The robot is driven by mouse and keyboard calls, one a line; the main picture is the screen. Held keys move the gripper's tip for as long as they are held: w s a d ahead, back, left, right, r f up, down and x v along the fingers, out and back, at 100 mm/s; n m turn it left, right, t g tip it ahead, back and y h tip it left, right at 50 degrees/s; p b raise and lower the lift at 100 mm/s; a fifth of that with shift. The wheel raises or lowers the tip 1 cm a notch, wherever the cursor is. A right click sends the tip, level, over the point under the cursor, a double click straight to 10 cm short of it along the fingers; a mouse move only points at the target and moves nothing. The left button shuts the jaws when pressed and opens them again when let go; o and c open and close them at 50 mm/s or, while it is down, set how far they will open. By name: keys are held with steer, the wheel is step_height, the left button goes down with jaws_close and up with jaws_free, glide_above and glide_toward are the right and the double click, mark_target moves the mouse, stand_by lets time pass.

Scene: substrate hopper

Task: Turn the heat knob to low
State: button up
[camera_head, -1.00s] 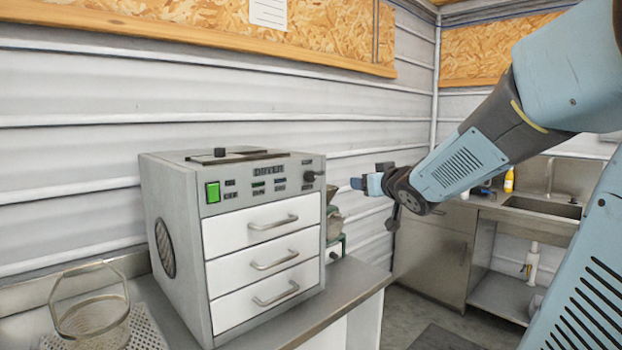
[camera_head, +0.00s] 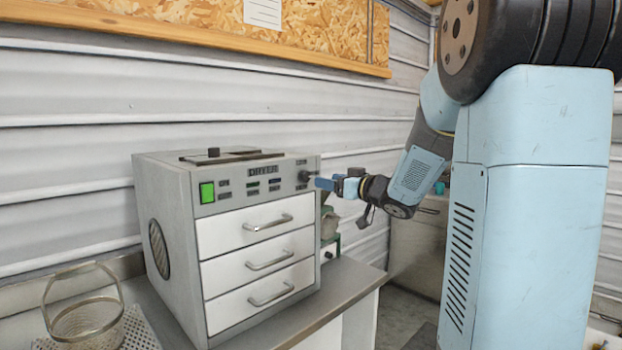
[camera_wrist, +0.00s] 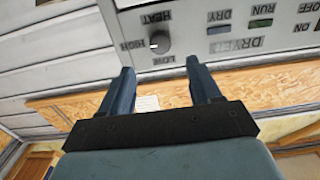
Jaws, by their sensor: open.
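The grey dryer (camera_head: 170,200) stands on the counter with its control panel facing me. The wrist view shows the panel upside down, with the knob (camera_wrist: 160,42) among the labels HEAT, HIGH and LOW. A white mark on the knob lies on its side toward HIGH. My gripper (camera_head: 320,184) is just right of the knob. In the wrist view my gripper (camera_wrist: 158,72) is open and empty. The knob lies beyond the gap between the two blue fingers, apart from them.
The dryer has a green power switch (camera_head: 207,192) and three white drawers with handles (camera_head: 268,222). A wire basket (camera_head: 85,320) stands at the counter's left. A green device (camera_head: 331,228) is behind the dryer's right side. The counter's front edge (camera_head: 340,300) is clear.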

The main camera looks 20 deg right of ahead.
mark_target(307, 176)
steer(key=x, duration=0.8)
steer(key=shift+w+a, duration=0.15)
steer(key=c, duration=1)
